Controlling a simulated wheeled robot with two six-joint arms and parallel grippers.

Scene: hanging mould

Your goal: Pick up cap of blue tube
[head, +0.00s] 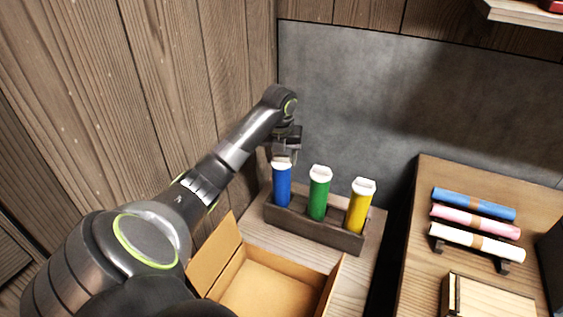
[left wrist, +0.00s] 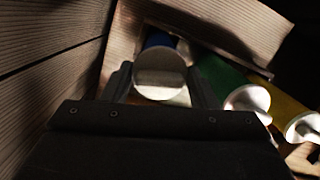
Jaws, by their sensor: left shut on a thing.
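The blue tube (head: 282,188) stands upright at the left end of a wooden rack (head: 317,231), with its white cap (head: 281,162) on top. My left gripper (head: 283,156) reaches down over it from above and is shut on the white cap. In the left wrist view the cap (left wrist: 159,75) shows between the two dark fingers, with a bit of the blue tube (left wrist: 158,40) behind it. The cap appears seated on the tube. My right gripper is not in view.
A green tube (head: 319,199) and a yellow tube (head: 359,211), both white-capped, stand to the right in the rack. An open cardboard box (head: 262,290) sits in front. Blue, pink and white rolls (head: 474,204) lie on a stand on the right table. A grey wall panel (head: 380,90) stands behind.

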